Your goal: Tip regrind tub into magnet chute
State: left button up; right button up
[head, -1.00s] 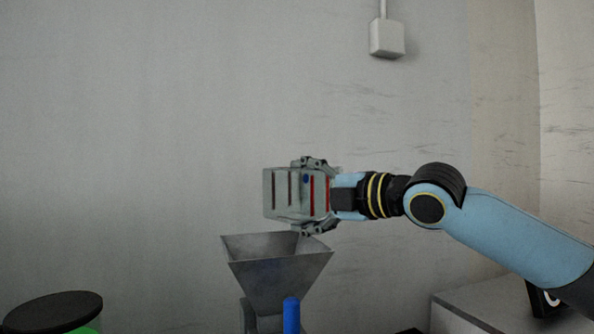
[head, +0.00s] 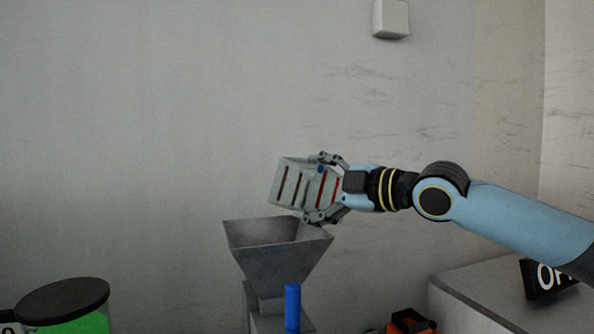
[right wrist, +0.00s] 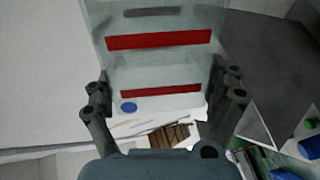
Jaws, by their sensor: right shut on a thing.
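The regrind tub (head: 292,184) is a pale grey, see-through box with dark and red stripes and a blue dot. My right gripper (head: 320,188) is shut on it from the right and holds it tilted above the magnet chute. The chute (head: 278,252) is a grey metal funnel with a wide open top, just below the tub. In the right wrist view the tub (right wrist: 160,68) sits between the two fingers (right wrist: 163,106). I cannot tell what is inside the tub. My left gripper is not in view.
A blue post (head: 292,306) stands in front of the chute. A black-lidded green container (head: 65,302) is at the lower left. An orange and black object (head: 410,322) and a grey box-like surface (head: 480,296) with a black sign (head: 545,280) are at the lower right.

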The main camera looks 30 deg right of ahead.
aim_at(332, 200)
jog(key=shift+w+d+f+m+b, duration=0.1)
jog(key=shift+d+f+m+b, duration=0.2)
jog(key=shift+d+m, duration=0.25)
jog(key=shift+w+d+f+m+b, duration=0.1)
jog(key=shift+d+f+m+b, duration=0.25)
jog(key=shift+d, duration=0.45)
jog(key=d+f+m+b, duration=0.1)
jog(key=b, duration=0.1)
jog(key=f+m+b, duration=0.1)
jog(key=shift+w+d+y+b, duration=0.1)
jog(key=shift+d+y+b, duration=0.2)
jog(key=shift+d+b, duration=0.1)
jog(key=shift+w+d+f+m+b, duration=0.1)
jog(key=shift+d+m+b, duration=0.15)
jog(key=shift+m+b, duration=0.3)
jog(key=shift+r, duration=0.2)
